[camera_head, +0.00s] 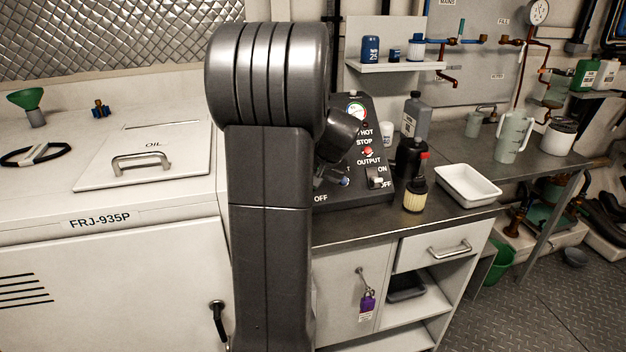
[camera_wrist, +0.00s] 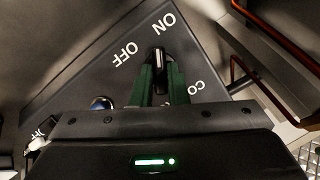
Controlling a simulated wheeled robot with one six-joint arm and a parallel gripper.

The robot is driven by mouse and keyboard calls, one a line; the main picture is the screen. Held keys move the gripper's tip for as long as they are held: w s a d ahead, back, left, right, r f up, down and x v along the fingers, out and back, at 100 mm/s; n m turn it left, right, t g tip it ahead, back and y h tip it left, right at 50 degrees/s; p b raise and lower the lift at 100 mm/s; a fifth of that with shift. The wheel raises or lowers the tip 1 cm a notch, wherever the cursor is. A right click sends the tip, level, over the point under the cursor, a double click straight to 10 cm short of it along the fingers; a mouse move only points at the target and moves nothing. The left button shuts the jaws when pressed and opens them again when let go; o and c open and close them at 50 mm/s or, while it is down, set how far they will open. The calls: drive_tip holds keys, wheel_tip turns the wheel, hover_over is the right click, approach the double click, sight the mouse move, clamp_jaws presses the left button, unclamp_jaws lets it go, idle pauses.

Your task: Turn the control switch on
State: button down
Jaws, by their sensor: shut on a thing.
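The black control switch (camera_wrist: 158,56), a small knob with a pale mark, shows in the wrist view below the white ON and OFF labels. My gripper (camera_wrist: 160,76) has its two green fingers closed around the switch, one on each side. The knob's tip points up in the picture, close to the ON label, but I cannot tell its exact setting. A partly covered label beginning "CO" lies to the right of the fingers. In the head view, the sloped dark control panel (camera_head: 385,196) stands on the bench, and my arm hides the control switch.
An output switch (camera_head: 376,177) and red stop button (camera_head: 368,151) sit on the panel's right side. Dark bottles (camera_head: 411,157) and a white tray (camera_head: 467,186) stand to its right. A round knob (camera_wrist: 101,103) lies left of my fingers.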

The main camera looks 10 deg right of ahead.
drive_tip(key=c, duration=1.4)
unclamp_jaws()
drive_tip(key=shift+c, duration=0.2)
drive_tip(key=v, duration=1.4)
drive_tip(key=shift+f, duration=0.1)
drive_tip(key=x, duration=1.3)
drive_tip(key=shift+w+a+f, duration=0.1)
drive_tip(key=shift+w+f, duration=0.15)
drive_tip(key=shift+f, duration=0.1)
